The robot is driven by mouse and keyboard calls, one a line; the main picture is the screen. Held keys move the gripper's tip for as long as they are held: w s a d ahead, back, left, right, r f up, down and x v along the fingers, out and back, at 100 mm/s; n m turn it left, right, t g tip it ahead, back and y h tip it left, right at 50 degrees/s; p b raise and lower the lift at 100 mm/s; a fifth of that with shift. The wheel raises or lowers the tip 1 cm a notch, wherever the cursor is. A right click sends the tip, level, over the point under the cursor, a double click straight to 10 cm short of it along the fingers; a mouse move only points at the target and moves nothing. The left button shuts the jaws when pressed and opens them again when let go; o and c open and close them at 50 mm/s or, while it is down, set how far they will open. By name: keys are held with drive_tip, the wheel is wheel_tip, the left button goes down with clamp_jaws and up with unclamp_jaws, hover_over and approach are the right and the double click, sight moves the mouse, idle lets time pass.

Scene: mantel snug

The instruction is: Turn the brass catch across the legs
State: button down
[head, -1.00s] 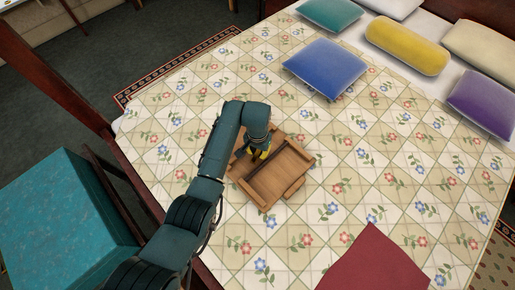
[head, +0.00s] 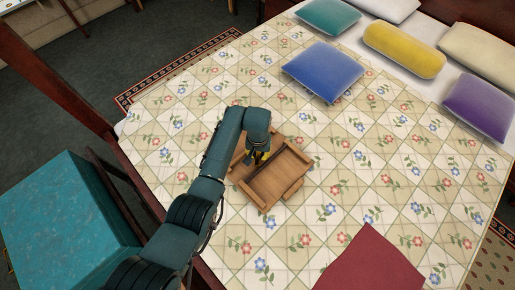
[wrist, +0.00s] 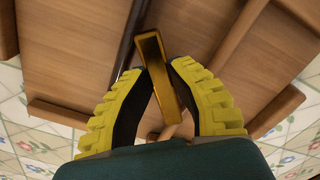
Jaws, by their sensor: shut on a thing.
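A wooden bed tray (head: 272,187) lies on the bed with its underside up, as far as I can tell. The brass catch (wrist: 152,48) is a narrow brass bar standing out from the wood in the wrist view. My gripper (wrist: 157,75) has yellow ribbed fingers, shut on the catch with one finger on each side. A dark strip (wrist: 130,38) runs along the wood just left of the catch. In the head view my gripper (head: 261,157) is over the upper part of the tray, and my arm hides the catch and the tray's upper left part.
The tray rests on a flowered quilt (head: 350,180), with clear quilt around it. A blue cushion (head: 323,70) lies beyond it, and a maroon cloth (head: 370,262) lies nearer at the right. A teal box (head: 62,215) stands left of the bed's dark wooden frame.

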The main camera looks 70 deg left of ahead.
drive_tip(key=n+p, duration=0.1)
drive_tip(key=n, duration=0.1)
drive_tip(key=n+p, duration=0.1)
drive_tip(key=n, duration=0.2)
drive_tip(key=shift+w+d+n, duration=0.15)
drive_tip(key=shift+w+n, duration=0.05)
drive_tip(key=shift+n, duration=0.1)
drive_tip(key=n, duration=0.4)
drive_tip(key=shift+w+f+n, duration=0.15)
drive_tip(key=shift+w+n, duration=0.05)
drive_tip(key=shift+n, duration=0.1)
drive_tip(key=c, duration=0.9)
unclamp_jaws()
drive_tip(key=shift+w, duration=0.1)
drive_tip(key=shift+r, duration=0.2)
